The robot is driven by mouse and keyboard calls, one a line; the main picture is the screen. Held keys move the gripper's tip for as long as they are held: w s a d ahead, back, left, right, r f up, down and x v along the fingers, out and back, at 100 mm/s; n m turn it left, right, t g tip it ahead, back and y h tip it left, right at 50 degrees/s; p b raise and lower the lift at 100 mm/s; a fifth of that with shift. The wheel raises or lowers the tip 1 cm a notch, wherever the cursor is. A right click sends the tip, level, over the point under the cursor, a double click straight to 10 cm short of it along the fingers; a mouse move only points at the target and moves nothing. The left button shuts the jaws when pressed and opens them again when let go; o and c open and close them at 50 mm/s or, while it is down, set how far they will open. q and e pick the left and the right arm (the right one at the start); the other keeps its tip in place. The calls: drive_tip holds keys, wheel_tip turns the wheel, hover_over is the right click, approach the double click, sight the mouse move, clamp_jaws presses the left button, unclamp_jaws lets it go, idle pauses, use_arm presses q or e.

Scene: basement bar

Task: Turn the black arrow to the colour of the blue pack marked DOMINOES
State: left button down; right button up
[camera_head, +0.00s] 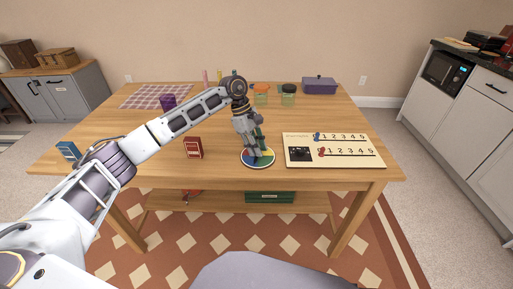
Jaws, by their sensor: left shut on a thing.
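A round spinner disc (258,164) with coloured sectors and a pale rim lies near the table's front edge. Blue, green and yellow parts show. My left gripper (257,153) points down over the disc's middle and is shut on the black arrow, which the fingers largely hide; I cannot tell which way it points. A small blue pack (67,150) stands at the table's left edge, its lettering too small to read. A red pack (193,147) stands left of the disc. My right gripper is not in view.
A scoreboard (350,161) with pegs and numbers lies right of the disc. The table (338,112) is clear at right behind the scoreboard.

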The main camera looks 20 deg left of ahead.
use_arm(q)
drive_tip(key=shift+w+m+g, duration=0.1)
drive_tip(key=shift+m+g, duration=0.3)
drive_tip(key=shift+m, duration=0.7)
drive_tip(key=m+b, duration=0.1)
drive_tip(key=m, duration=0.1)
drive_tip(key=shift+m+g+y, duration=0.3)
drive_tip(key=shift+g+y, duration=0.1)
drive_tip(key=shift+m+g, duration=0.3)
drive_tip(key=shift+m, duration=0.3)
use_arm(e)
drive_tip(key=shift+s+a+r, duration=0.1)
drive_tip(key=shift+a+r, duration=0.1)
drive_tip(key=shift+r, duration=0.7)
use_arm(q)
drive_tip(key=c, duration=1.3)
unclamp_jaws()
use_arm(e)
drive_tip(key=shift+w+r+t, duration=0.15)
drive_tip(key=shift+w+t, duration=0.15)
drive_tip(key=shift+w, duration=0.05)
use_arm(q)
drive_tip(key=shift+o, duration=0.2)
drive_tip(key=v, duration=1.2)
drive_tip(key=shift+d, duration=0.25)
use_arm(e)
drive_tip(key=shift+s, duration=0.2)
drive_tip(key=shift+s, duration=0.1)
